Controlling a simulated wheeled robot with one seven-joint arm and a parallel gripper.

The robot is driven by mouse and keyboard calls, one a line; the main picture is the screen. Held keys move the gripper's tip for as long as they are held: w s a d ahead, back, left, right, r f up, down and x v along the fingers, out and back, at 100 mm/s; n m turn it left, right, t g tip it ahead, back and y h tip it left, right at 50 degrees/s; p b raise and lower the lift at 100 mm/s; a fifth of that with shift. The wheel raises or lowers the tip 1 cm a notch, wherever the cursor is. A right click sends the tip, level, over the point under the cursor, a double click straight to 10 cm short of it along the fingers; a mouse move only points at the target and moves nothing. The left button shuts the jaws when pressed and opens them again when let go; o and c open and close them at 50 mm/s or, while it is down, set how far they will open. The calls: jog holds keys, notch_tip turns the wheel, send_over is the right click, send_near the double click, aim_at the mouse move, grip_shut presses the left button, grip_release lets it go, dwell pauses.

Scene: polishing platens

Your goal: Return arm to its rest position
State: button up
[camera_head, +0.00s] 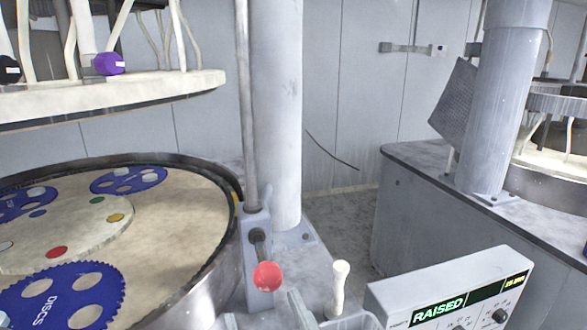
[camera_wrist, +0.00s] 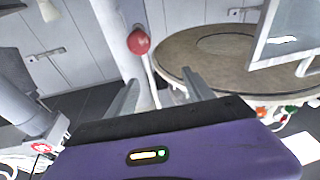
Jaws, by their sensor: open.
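My gripper (camera_wrist: 160,77) shows in the wrist view, its two grey fingers apart with nothing held between them. Its purple body fills the bottom of that view. A red ball knob on a lever (camera_head: 267,276) stands beside the lower platen in the head view. The knob (camera_wrist: 138,41) also shows in the wrist view, beyond the fingers and a little left of the gap; I cannot tell how far apart they are. I cannot clearly make out my arm in the head view.
The lower platen (camera_head: 160,265) carries blue toothed discs (camera_head: 128,181). The raised upper platen (camera_head: 150,90) hangs above it. A grey column (camera_head: 275,120) stands beside them. A control box (camera_head: 400,298) reads RAISED, next to a white-handled lever (camera_head: 340,285). Another machine's bench (camera_head: 440,200) stands at right.

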jog(key=s+d+f, duration=0.1)
jog(key=d+f, duration=0.1)
jog(key=s+d+f, duration=0.3)
jog(key=d+f, duration=0.1)
jog(key=f, duration=0.1)
jog(key=shift+s, duration=0.3)
jog(key=s+d+f+m+g+h, duration=0.2)
jog(key=s+d+f+h, duration=0.2)
jog(key=s+d+f, duration=0.3)
jog(key=s+d+f+m+g+h, duration=0.2)
jog(key=s+d+f, duration=0.6)
jog(key=s, duration=0.6)
jog(key=shift+s+d+f+m+h, duration=0.2)
jog(key=shift+d+m+h, duration=0.5)
jog(key=shift+d+h, duration=0.3)
